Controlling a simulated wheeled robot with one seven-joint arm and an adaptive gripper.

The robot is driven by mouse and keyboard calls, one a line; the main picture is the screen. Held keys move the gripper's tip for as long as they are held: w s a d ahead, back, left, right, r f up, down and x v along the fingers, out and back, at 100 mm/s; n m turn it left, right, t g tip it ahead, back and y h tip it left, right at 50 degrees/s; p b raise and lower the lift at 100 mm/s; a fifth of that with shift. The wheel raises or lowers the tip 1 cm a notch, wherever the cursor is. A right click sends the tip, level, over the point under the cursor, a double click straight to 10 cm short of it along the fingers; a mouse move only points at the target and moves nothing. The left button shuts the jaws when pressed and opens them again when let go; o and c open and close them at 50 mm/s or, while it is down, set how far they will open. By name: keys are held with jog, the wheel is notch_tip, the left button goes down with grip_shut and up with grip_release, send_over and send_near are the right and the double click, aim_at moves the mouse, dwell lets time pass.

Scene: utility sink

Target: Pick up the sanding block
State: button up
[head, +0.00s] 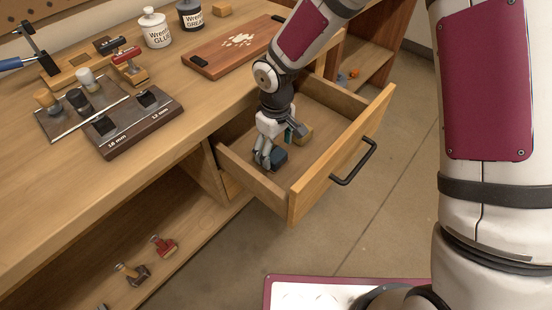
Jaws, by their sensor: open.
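My gripper (266,158) points down inside an open wooden drawer (335,160) below the workbench. It is open. A small dark blue block (280,158) lies on the drawer floor right at the fingers, on their right side. I cannot tell whether it is between the fingers or touching them. Which of the two is the sanding block is not clear from this view.
The drawer's front panel with its black handle (354,162) and its side walls surround my gripper closely. On the bench top stand a wooden board (235,46), a white jar (155,28), a dark jar (190,15) and tool holders (135,122). Floor right of the drawer is clear.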

aim_at(276, 155)
notch_tip(276, 155, down, 3)
jog(key=shift+f, duration=0.1)
jog(key=c, duration=1.3)
notch_tip(276, 155, up, 10)
jog(key=shift+r+p, duration=0.15)
jog(key=shift+p, duration=0.8)
